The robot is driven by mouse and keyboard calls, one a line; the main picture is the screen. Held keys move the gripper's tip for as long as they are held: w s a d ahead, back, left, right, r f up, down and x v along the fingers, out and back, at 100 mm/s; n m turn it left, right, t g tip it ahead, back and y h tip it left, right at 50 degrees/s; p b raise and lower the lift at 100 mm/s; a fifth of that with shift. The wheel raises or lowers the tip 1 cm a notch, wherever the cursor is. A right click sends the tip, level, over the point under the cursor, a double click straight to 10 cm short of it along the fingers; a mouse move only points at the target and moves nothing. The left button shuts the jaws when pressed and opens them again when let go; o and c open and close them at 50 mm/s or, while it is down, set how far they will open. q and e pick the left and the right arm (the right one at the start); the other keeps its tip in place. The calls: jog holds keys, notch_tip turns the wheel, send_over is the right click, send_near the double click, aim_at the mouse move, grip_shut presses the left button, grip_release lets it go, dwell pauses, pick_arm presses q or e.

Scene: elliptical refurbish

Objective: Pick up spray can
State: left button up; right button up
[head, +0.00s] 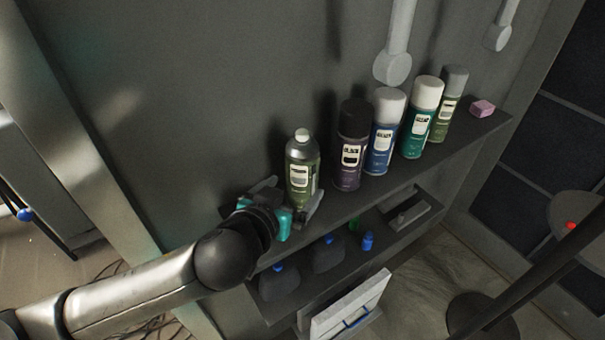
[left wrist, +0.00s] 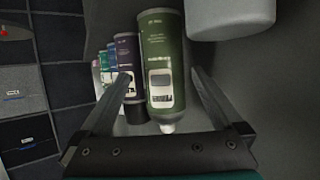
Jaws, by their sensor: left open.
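A green spray can (head: 302,172) with a light cap stands upright at the left end of the upper shelf. In the left wrist view the same can (left wrist: 163,55) appears upside down, between my two fingers. My left gripper (head: 292,196) is open around the can's lower part, one finger on each side. A gap shows beside the can in the left wrist view (left wrist: 160,78), so the fingers do not look closed on it. The can's base is partly hidden by the gripper in the head view. My right gripper is not in view.
To the right on the upper shelf (head: 375,190) stand a black-capped can (head: 351,150), a blue can (head: 384,130) and others, then a pink block (head: 482,108). A lower shelf holds dark bottles (head: 328,254). The wall rises close behind.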

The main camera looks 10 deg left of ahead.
aim_at(302, 178)
pick_arm(q)
jog(key=shift+f+x, duration=0.2)
jog(key=shift+x, duration=3.15)
jog(key=shift+a, duration=0.2)
jog(key=shift+c, duration=0.4)
jog(key=c, duration=1.2)
jog(key=shift+r, duration=0.1)
jog(key=shift+c, duration=0.4)
jog(key=shift+r, duration=0.1)
